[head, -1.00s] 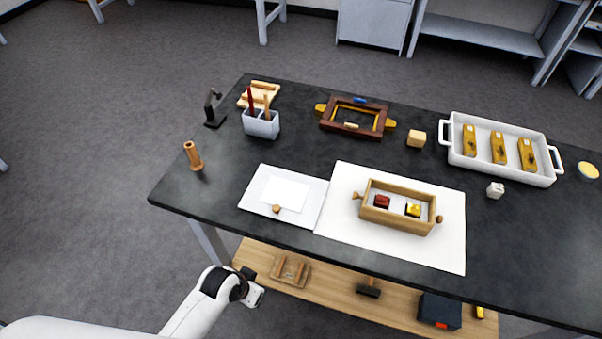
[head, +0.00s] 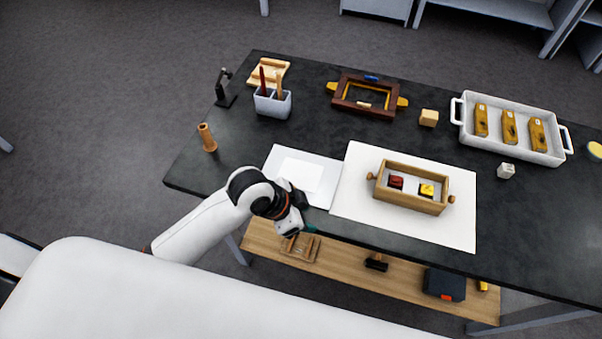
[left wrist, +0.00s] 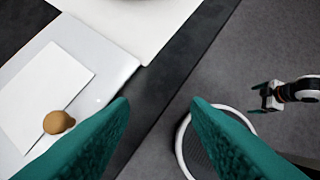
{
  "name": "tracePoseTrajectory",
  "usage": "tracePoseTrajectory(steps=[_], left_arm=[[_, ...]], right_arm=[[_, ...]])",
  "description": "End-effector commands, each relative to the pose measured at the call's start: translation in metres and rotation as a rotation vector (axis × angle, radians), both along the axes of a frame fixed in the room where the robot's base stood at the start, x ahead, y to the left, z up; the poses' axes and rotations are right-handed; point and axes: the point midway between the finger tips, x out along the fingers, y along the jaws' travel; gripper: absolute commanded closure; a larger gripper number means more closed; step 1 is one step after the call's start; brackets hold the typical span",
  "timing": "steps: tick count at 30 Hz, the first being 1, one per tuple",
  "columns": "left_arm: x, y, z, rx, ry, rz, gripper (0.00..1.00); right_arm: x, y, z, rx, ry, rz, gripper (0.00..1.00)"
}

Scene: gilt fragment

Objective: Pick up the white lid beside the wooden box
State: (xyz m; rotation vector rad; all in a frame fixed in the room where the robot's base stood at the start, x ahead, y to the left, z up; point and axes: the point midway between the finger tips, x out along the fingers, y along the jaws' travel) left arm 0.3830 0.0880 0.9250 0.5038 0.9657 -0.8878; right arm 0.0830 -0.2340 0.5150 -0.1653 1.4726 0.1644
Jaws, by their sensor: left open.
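The white lid (head: 302,174) is a thin flat plate lying on a pale board (head: 276,158), left of the wooden box (head: 412,203). In the left wrist view the lid (left wrist: 42,88) shows at the left, with a round wooden knob (left wrist: 59,122) by its near edge. My left gripper (head: 301,228) is at the table's front edge, just in front of the board, and hides the knob in the head view. Its teal fingers (left wrist: 160,103) are apart with nothing between them. My right gripper (left wrist: 263,97) shows small at the right of the wrist view, its jaw state unclear.
The box stands on a white sheet (head: 345,200) and holds a red and a yellow piece. A wooden peg (head: 207,138) stands at the table's left, near a pen holder (head: 272,104). A white tray (head: 505,147) is at right. A wooden shelf (head: 340,257) lies below.

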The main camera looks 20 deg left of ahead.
Motion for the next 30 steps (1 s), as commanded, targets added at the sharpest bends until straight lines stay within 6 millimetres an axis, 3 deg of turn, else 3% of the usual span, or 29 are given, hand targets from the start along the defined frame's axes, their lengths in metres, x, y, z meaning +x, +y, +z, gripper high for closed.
tracePoseTrajectory(steps=[5, 8, 16, 21, 25, 30], left_arm=[[0.022, -0.003, 0.018, 0.03, -0.034, -0.222, 0.56], [0.036, 0.006, 0.03, 0.065, -0.04, -0.37, 0.56], [0.073, 0.072, 0.073, 0.138, 0.009, -0.601, 0.56], [0.083, 0.095, 0.09, 0.135, 0.026, -0.624, 0.56], [0.083, 0.094, 0.084, 0.13, 0.033, -0.629, 0.56], [0.082, 0.082, 0.057, 0.129, 0.033, -0.629, 0.56]], right_arm=[[0.001, -0.001, 0.002, -0.001, 0.0, 0.001, 0.0], [0.001, -0.001, 0.004, -0.001, -0.001, 0.001, 0.0], [0.001, -0.003, 0.007, -0.004, -0.001, 0.003, 0.0], [0.001, -0.004, 0.008, -0.005, -0.001, 0.004, 0.0], [0.001, -0.004, 0.013, -0.005, -0.001, 0.004, 0.0], [0.001, -0.004, 0.023, -0.005, -0.001, 0.004, 0.0]])
